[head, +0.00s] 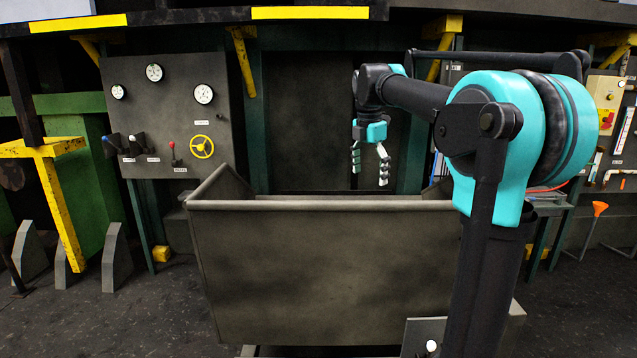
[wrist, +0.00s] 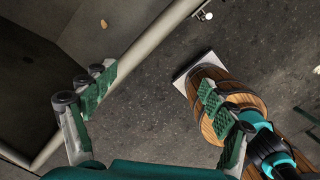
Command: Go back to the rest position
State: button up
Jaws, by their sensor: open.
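My gripper (head: 369,179) hangs fingers down in the head view, above the back part of a large grey metal bin. Its two fingers are spread apart with nothing between them. In the wrist view my gripper (wrist: 158,98) shows its green-padded fingers wide apart and empty. One finger is over the bin side at left, the other over the floor side at right. My teal and black arm reaches in from the right of the head view.
The grey bin (head: 320,270) stands in front of me; its pale rim (wrist: 150,50) crosses the wrist view. A small tan piece (wrist: 104,23) shows within the bin. Behind are a gauge panel (head: 165,115) with a yellow handwheel (head: 202,147) and a yellow post (head: 60,205).

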jog(key=s+d+f+m+t, duration=0.1)
jog(key=s+d+f+m, duration=0.1)
jog(key=s+f+m, duration=1)
jog(key=s+d+f+m+t+y, duration=0.1)
jog(key=s+d+f+m, duration=0.1)
jog(key=s+f+m, duration=1)
notch_tip(320, 180, down, 10)
jog(key=s, duration=0.3)
jog(key=shift+d+r+m+t, duration=0.15)
jog(key=shift+d+m+t, duration=0.15)
jog(key=shift+m+t, duration=0.1)
